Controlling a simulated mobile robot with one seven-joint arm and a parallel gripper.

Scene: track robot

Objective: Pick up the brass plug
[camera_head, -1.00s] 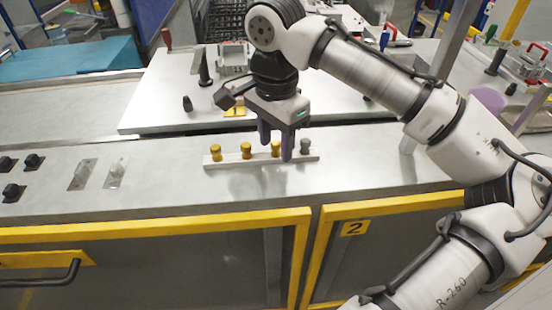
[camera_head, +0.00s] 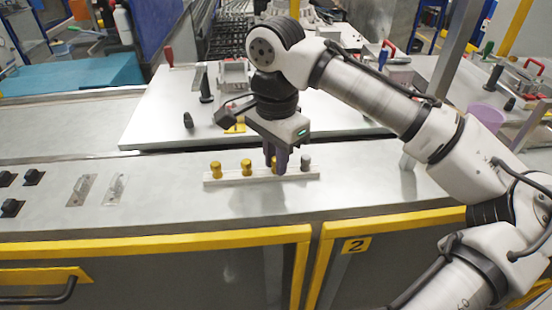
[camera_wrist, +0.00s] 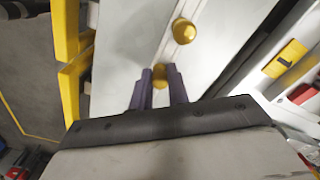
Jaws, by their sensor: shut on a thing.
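Brass plugs stand in a row on a pale strip (camera_head: 225,180) on the steel bench in the head view. The left brass plug (camera_head: 215,168) and the middle brass plug (camera_head: 246,167) are in clear view. My gripper (camera_head: 277,165) points down at the third position, its fingers close together. They hide most of the third brass plug, which shows between the purple fingers in the wrist view (camera_wrist: 160,80). My gripper (camera_wrist: 160,88) is shut on it there. Another brass plug (camera_wrist: 184,31) stands beyond the fingertips. I see no clear gap under the held plug.
A grey plug (camera_head: 305,164) stands close to the right of my fingers on the same strip. Black knobs (camera_head: 32,177) and metal plates (camera_head: 82,190) lie at the left. A raised white board (camera_head: 160,120) with fixtures is behind. The front bench is bare between plates and strip.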

